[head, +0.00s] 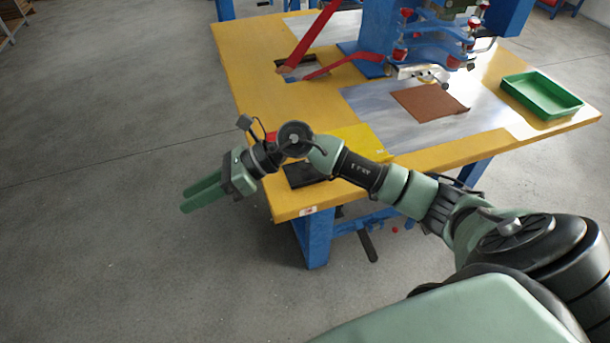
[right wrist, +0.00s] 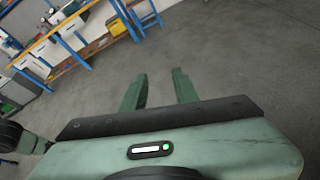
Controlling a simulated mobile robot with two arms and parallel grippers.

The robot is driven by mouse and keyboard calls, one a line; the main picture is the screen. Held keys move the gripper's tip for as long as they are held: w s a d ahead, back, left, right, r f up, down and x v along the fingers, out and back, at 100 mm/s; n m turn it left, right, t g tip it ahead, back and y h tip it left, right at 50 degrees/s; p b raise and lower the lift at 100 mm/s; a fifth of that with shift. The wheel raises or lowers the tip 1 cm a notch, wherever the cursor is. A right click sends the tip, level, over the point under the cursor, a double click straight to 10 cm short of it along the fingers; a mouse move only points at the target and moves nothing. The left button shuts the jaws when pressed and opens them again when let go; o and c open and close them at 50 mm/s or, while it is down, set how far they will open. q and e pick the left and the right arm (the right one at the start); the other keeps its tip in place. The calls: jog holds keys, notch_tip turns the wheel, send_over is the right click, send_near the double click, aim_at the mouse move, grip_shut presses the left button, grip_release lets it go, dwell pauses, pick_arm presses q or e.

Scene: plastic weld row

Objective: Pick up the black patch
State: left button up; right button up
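The black patch (head: 302,176) lies flat on the yellow table near its front left corner. My right arm passes over it and hides part of it. My right gripper (head: 202,193) is out past the table's left edge, over the floor, left of the black patch and apart from it. In the right wrist view my right gripper (right wrist: 160,88) is open, with only grey floor between its fingers. The black patch does not show in that view. My left gripper is not in view.
A yellow patch (head: 362,142) lies beside the black one on the yellow table (head: 450,152). A brown patch (head: 425,103) lies on a metal sheet under a blue machine (head: 378,30). A green tray (head: 540,97) stands at the right. Floor left of the table is clear.

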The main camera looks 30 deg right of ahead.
jog(key=w+d+f+n+g+h, duration=0.1)
jog(key=d+f+n+h, duration=0.15)
jog(key=d, duration=0.35)
jog(key=d+f+n+g+h, duration=0.1)
jog(key=d+f+h, duration=0.25)
jog(key=d, duration=0.25)
jog(key=g+h, duration=0.2)
jog(key=h, duration=0.5)
send_over(310, 181)
jog(key=d, duration=0.1)
jog(key=f, duration=0.3)
jog(key=a+f+p, duration=0.1)
jog(key=f, duration=0.2)
jog(key=shift+a, duration=0.1)
jog(key=shift+f, duration=0.3)
jog(key=shift+c, duration=0.3)
grip_shut()
